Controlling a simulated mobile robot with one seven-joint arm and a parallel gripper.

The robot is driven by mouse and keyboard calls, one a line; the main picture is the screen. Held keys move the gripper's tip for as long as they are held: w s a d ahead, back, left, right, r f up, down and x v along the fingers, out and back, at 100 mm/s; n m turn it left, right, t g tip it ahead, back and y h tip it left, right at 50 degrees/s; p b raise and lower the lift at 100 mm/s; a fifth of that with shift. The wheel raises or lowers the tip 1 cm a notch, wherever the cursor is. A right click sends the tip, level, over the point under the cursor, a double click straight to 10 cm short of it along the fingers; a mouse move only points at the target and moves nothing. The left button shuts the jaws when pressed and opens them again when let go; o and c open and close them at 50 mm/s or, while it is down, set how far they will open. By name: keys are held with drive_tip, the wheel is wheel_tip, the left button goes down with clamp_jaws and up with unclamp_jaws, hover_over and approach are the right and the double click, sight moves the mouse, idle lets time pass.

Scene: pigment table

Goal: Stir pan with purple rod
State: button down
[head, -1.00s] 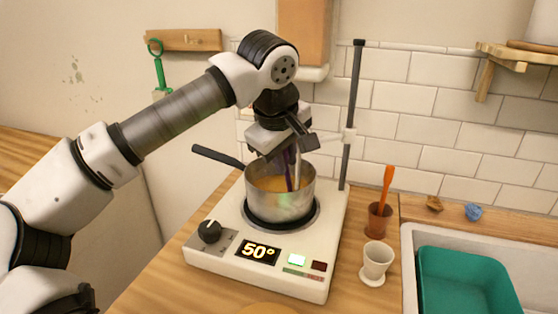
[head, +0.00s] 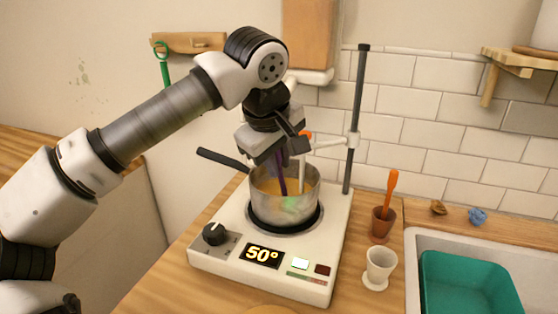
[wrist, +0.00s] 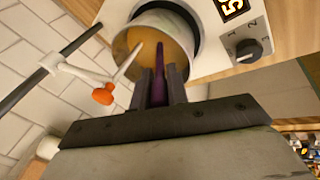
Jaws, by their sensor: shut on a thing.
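The pan (head: 284,206) is a metal saucepan with a dark handle (head: 222,159) pointing left. It stands on the white hot plate and holds orange-yellow liquid (wrist: 180,45). My gripper (wrist: 161,88) is shut on the purple rod (wrist: 160,62), just above the pan. The rod reaches down into the liquid, and it also shows in the head view (head: 282,178). Its lower tip is hidden in the liquid. A white probe with an orange top (wrist: 103,94) hangs from a stand clamp and also reaches into the pan, beside the rod.
The hot plate (head: 220,262) reads 50°. Its stand pole (head: 357,120) rises just right of the pan. A brown cup (head: 382,224) with an orange tool and a white cup (head: 379,268) stand to the right. A teal tub (head: 465,285) sits in the sink.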

drive_tip(key=d+p+v, duration=0.1)
drive_tip(key=p+v, duration=0.3)
drive_tip(key=v, duration=0.3)
drive_tip(key=shift+a+r, duration=0.35)
drive_tip(key=shift+a, duration=0.2)
drive_tip(key=shift+s, duration=0.1)
idle(0.5)
wheel_tip(320, 180, up, 3)
drive_tip(key=p, duration=0.2)
drive_tip(key=shift+p, duration=0.35)
